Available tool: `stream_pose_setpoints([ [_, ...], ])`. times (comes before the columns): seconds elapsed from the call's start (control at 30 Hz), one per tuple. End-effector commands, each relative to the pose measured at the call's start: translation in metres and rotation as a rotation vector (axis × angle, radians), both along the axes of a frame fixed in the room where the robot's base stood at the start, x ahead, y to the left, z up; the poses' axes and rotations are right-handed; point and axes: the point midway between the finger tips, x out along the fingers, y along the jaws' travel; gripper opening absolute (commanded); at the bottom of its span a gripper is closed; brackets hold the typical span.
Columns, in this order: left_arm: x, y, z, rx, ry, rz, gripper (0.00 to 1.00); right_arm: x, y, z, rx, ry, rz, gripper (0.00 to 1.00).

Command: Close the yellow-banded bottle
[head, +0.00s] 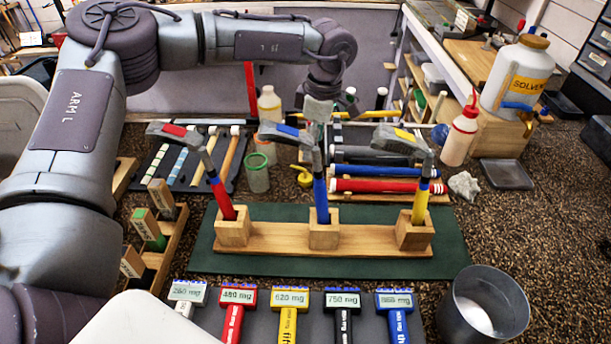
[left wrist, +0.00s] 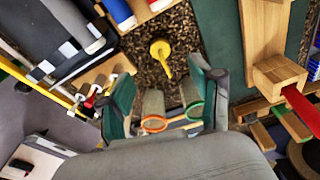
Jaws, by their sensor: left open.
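The large white jug marked SOLVENT (head: 515,78) has a yellow-orange band and stands upright on a wooden block at the right; a tan cap (head: 535,41) shows at its top. A smaller pale yellowish bottle (head: 269,108) stands behind the hammers; I cannot tell whether it has a band or a cap. My left gripper (left wrist: 163,92) is open and empty, pointing down over the bench. A yellow round piece with a thin tail (head: 302,176) lies on the bench; it also shows beyond the fingertips in the left wrist view (left wrist: 161,53). My right gripper is out of view.
Three hammers stand in a wooden rack (head: 275,238) on a green mat (head: 455,250). A green-rimmed jar (head: 257,178) and an orange-ringed jar (left wrist: 153,124) stand near the left gripper. A red-tipped squeeze bottle (head: 460,135) and a metal cup (head: 485,305) are at the right.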

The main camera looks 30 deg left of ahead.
Motion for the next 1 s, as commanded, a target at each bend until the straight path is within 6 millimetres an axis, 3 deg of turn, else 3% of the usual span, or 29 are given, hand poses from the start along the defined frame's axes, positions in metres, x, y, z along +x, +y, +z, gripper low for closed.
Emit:
stream_pose_setpoints([
  [0.2,-0.001,0.004,-0.035,0.001,0.001,-0.001,0.64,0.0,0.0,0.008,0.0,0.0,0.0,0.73],
  [0.67,-0.002,0.006,-0.045,0.0,0.0,-0.001,0.64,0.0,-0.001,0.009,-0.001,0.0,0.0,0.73],
  [1.0,-0.004,0.016,-0.088,0.001,0.001,0.0,0.64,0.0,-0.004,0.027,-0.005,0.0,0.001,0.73],
])
